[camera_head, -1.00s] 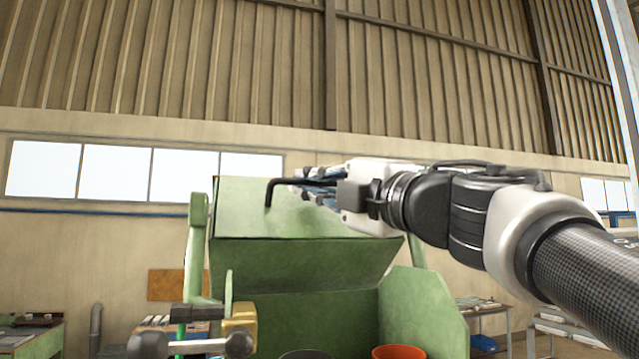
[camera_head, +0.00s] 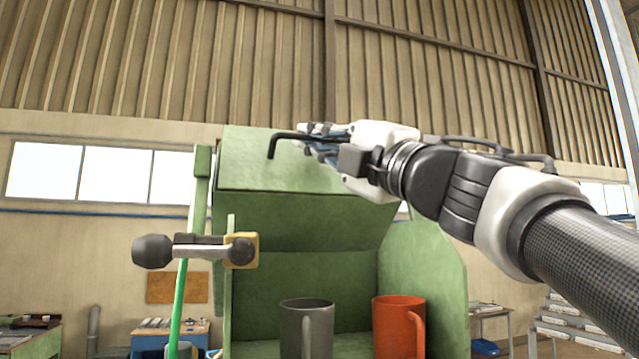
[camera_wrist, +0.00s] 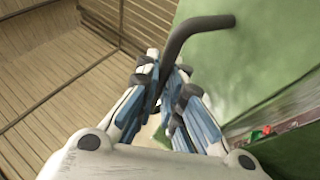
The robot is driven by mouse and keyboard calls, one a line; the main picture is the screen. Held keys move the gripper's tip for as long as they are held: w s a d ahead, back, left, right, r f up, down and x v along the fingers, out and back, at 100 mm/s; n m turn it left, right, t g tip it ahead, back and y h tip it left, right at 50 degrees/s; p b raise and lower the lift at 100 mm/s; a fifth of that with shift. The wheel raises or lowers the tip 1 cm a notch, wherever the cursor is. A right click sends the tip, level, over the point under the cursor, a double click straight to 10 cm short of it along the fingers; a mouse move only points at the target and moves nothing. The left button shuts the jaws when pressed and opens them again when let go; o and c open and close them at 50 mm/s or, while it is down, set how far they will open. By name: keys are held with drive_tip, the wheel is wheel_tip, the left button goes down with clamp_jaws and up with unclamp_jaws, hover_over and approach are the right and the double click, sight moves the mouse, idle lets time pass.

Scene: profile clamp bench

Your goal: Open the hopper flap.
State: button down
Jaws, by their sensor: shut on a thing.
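The green hopper flap (camera_head: 310,222) is raised, and the hopper's inside shows below it. A black bent handle (camera_head: 272,148) stands out from the flap's upper panel. My gripper (camera_head: 318,142) is shut on the handle at the flap's upper part. The wrist view shows the dark handle (camera_wrist: 190,30) running between the gripper's fingers (camera_wrist: 170,92), with the green flap (camera_wrist: 250,60) to the right. The handle's far end is hidden by the fingers.
A grey mug (camera_head: 306,318) and an orange mug (camera_head: 392,322) stand inside the hopper, below the flap. A clamp with dark round knobs (camera_head: 152,251) stands out at the left. Workbenches stand behind on both sides.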

drive_tip(key=shift+s+d+f+n+y+b, duration=0.2)
drive_tip(key=shift+s+n+y+b, duration=0.25)
drive_tip(key=shift+n+y+b, duration=0.9)
drive_tip(key=shift+s+d+f+n+y+b, duration=0.1)
drive_tip(key=shift+s+f+n+y+b, duration=0.3)
drive_tip(key=shift+b, duration=1.75)
drive_tip(key=shift+s+d+f+n+y+b, duration=0.1)
drive_tip(key=shift+s+n+y+b, duration=0.5)
drive_tip(key=shift+y+b, duration=0.85)
drive_tip(key=shift+h+b, duration=0.3)
drive_tip(key=c, duration=1.7)
unclamp_jaws()
drive_tip(key=v, duration=1.2)
drive_tip(key=shift+r, duration=0.1)
drive_tip(key=shift+c, duration=0.3)
